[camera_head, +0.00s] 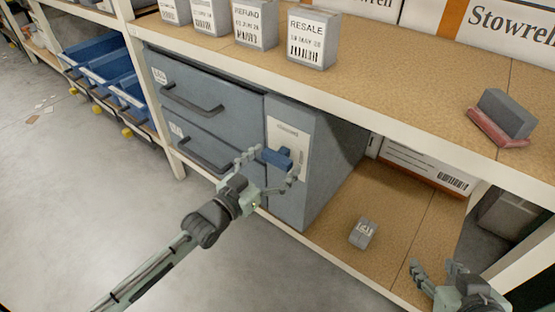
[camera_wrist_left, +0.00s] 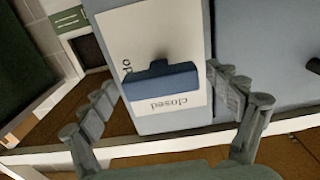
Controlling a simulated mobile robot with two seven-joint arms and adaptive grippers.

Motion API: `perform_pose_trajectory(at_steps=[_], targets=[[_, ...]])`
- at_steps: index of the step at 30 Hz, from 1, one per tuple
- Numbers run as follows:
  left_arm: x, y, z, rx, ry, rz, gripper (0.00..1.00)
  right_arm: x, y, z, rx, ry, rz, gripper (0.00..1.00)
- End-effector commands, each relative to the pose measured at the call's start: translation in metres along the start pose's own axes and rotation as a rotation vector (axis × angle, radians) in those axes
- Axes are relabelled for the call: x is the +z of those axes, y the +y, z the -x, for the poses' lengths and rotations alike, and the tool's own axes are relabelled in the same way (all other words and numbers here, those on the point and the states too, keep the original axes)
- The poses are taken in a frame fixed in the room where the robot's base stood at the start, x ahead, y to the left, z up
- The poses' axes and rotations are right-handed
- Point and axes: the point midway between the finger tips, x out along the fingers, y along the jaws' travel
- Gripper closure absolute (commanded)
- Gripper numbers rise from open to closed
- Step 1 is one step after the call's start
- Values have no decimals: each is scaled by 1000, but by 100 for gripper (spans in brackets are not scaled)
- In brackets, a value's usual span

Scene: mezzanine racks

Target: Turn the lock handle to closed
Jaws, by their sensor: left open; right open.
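The blue lock handle (camera_head: 276,158) sits on a white label plate (camera_head: 287,139) on the front of the grey cabinet. In the left wrist view the handle (camera_wrist_left: 160,82) is a blue bar with a short stem, lying roughly level across the plate (camera_wrist_left: 165,45). The word "closed" shows upside down below the bar; part of another word shows to its left. My left gripper (camera_head: 267,166) is open in front of the handle, one finger on each side; I see gaps between fingers and bar. My right gripper (camera_head: 446,276) is open and empty at the bottom right.
The grey cabinet has two drawers with dark handles (camera_head: 193,100) left of the lock. A small grey box (camera_head: 362,233) lies on the lower shelf. Several labelled boxes (camera_head: 312,40) stand above. Blue bins (camera_head: 105,70) are at left; open floor lies in front.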

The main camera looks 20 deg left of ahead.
Motion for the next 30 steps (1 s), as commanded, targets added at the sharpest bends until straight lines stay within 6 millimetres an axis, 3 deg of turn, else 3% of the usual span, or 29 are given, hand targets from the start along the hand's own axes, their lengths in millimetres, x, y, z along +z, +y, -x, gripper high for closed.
perform_pose_trajectory(at_steps=[11, 23, 30], targets=[[0, 0, -7, 0, -1, 0, 12, -3, -2, 0, -3, 14, -1, 54], [0, 0, -7, 0, -1, -1, 61, -3, -2, 0, -3, 14, 0, 54], [-1, 0, -7, 0, -1, 20, 61, 2, 1, 1, 2, -14, 0, 54]])
